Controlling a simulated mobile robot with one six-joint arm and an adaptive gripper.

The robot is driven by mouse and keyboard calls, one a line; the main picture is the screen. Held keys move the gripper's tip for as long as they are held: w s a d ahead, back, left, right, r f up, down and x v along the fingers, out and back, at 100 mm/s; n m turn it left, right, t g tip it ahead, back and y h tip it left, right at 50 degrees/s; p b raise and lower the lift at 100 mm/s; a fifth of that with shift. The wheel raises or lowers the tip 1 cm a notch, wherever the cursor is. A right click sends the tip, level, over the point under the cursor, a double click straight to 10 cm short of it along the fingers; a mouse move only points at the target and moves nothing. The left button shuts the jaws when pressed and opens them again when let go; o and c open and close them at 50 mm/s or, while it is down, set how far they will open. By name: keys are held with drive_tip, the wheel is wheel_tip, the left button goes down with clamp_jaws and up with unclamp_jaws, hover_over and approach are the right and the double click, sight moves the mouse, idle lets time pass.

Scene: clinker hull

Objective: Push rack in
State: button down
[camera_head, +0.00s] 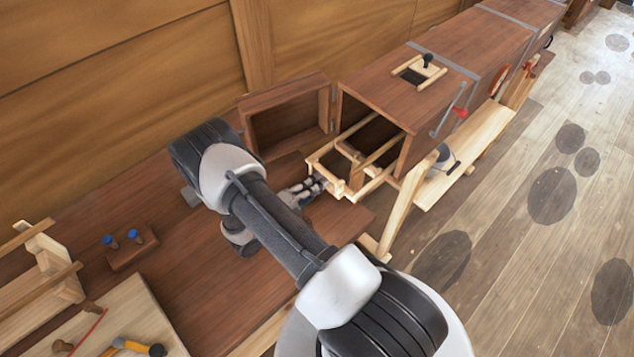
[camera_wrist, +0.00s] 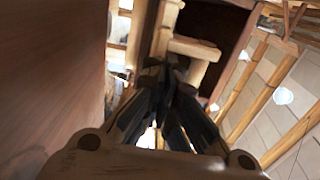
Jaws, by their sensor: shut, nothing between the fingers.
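The rack (camera_head: 376,184) is a pale wooden frame of bars. It sticks partly out of the open end of a dark red-brown wooden case (camera_head: 385,88); its inner part is hidden inside. My gripper (camera_head: 322,181) is shut and empty at the rack's outer end, pointing toward the case. In the wrist view, my fingertips (camera_wrist: 172,72) are together close to the pale bars of the rack (camera_wrist: 193,47). I cannot tell whether they touch it.
An open box-like door (camera_head: 286,117) stands left of the case opening. A bench (camera_head: 468,152) and pale post lie to the right. A wooden block with blue-topped pegs (camera_head: 131,248) and a board with tools (camera_head: 118,325) are at the lower left.

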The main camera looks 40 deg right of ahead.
sight(350, 157)
drive_tip(key=d, duration=0.4)
drive_tip(key=d+b, duration=0.1)
drive_tip(key=d, duration=0.4)
drive_tip(key=w+d, duration=0.1)
drive_tip(key=d, duration=0.4)
drive_tip(key=shift+w+d+b, duration=0.1)
drive_tip(key=shift+d+b, duration=0.15)
drive_tip(key=shift+b, duration=0.1)
drive_tip(key=shift+a+r, duration=0.1)
drive_tip(key=a, duration=0.4)
drive_tip(key=a+p, duration=0.1)
drive_tip(key=a, duration=0.4)
drive_tip(key=s+a, duration=0.1)
drive_tip(key=a, duration=0.4)
drive_tip(key=shift+s, duration=0.1)
